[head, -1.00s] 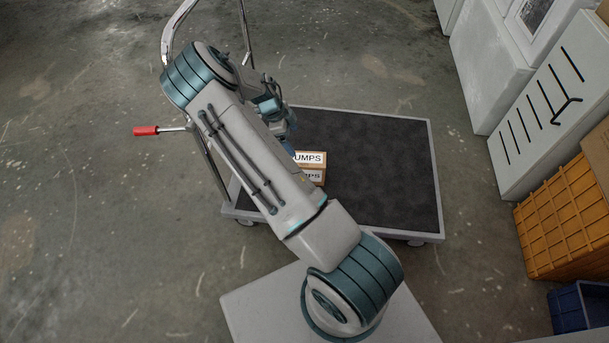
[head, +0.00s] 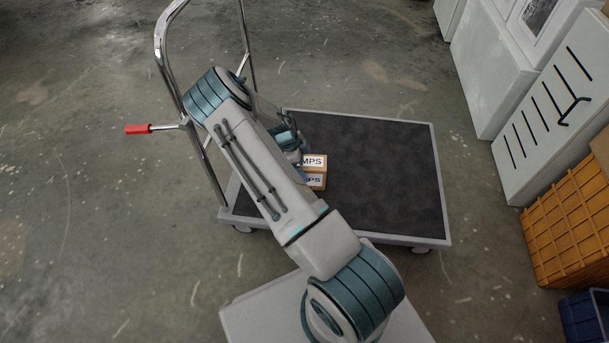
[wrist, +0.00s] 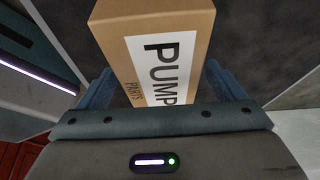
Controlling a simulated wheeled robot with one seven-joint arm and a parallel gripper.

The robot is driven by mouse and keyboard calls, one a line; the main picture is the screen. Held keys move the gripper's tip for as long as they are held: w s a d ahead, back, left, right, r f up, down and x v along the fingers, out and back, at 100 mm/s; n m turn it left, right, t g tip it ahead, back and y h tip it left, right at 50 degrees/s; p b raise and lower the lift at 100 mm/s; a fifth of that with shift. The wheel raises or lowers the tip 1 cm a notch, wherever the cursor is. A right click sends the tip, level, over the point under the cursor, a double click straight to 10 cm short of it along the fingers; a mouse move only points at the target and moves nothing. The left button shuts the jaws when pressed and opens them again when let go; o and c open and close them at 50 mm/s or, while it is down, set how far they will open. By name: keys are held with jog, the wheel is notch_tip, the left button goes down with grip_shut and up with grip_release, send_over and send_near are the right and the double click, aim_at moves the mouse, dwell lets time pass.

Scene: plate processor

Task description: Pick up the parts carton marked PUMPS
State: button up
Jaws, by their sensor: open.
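The parts carton (head: 315,174) is a small brown box with white labels on its top and side. It stands on the dark deck of a platform cart, and its left part is hidden behind my arm in the head view. In the wrist view the carton (wrist: 188,22) shows large, with "PUMP" and "PARTS" readable on a white label. My gripper (wrist: 165,92) is open, with one blue finger on each side of the carton. I cannot tell whether the fingers touch it. In the head view my gripper is mostly hidden by my arm.
The cart (head: 385,180) has a dark deck, a chrome push handle and a red grip (head: 137,129) at left. White cabinets (head: 550,110), an orange crate (head: 570,225) and a blue crate (head: 585,315) line the right. The deck right of the carton is clear.

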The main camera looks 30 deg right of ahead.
jog(key=shift+x, duration=0.95)
jog(key=shift+f+b, duration=0.2)
jog(key=shift+b, duration=0.2)
jog(key=shift+d, duration=0.1)
jog(key=c, duration=1.5)
jog(key=shift+r, duration=0.2)
